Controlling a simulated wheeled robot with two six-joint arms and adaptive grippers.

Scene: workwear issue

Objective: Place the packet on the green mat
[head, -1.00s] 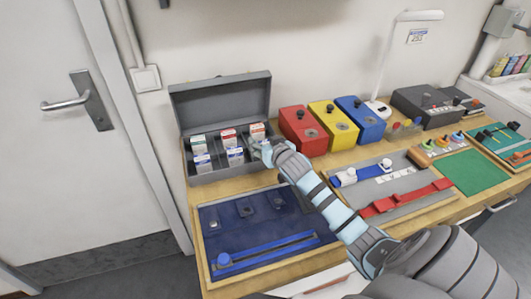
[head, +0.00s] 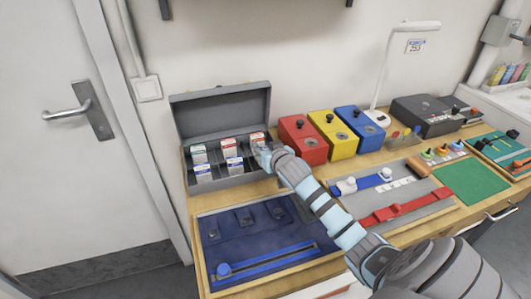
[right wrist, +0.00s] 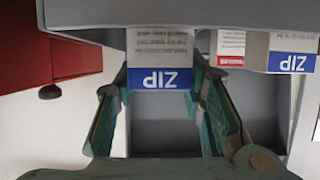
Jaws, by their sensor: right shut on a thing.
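My right gripper (head: 263,154) is at the right end of the open grey box (head: 262,101). In the right wrist view, the gripper (right wrist: 160,86) is shut on a white packet (right wrist: 160,45) with a blue ZIP label, its fingers at the packet's two sides. In the head view my gripper hides this packet. I cannot tell whether it is clear of its compartment. The green mat (head: 472,181) lies flat and bare at the right of the bench, far from the gripper. My left gripper is not in view.
Other packets stay in the box, such as a blue-labelled one (head: 234,166). Red (head: 303,140), yellow (head: 333,131) and blue (head: 360,124) boxes stand right of it. A grey tray (head: 440,204) with blue and red straps lies between box and mat. A blue tray (head: 255,243) lies in front.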

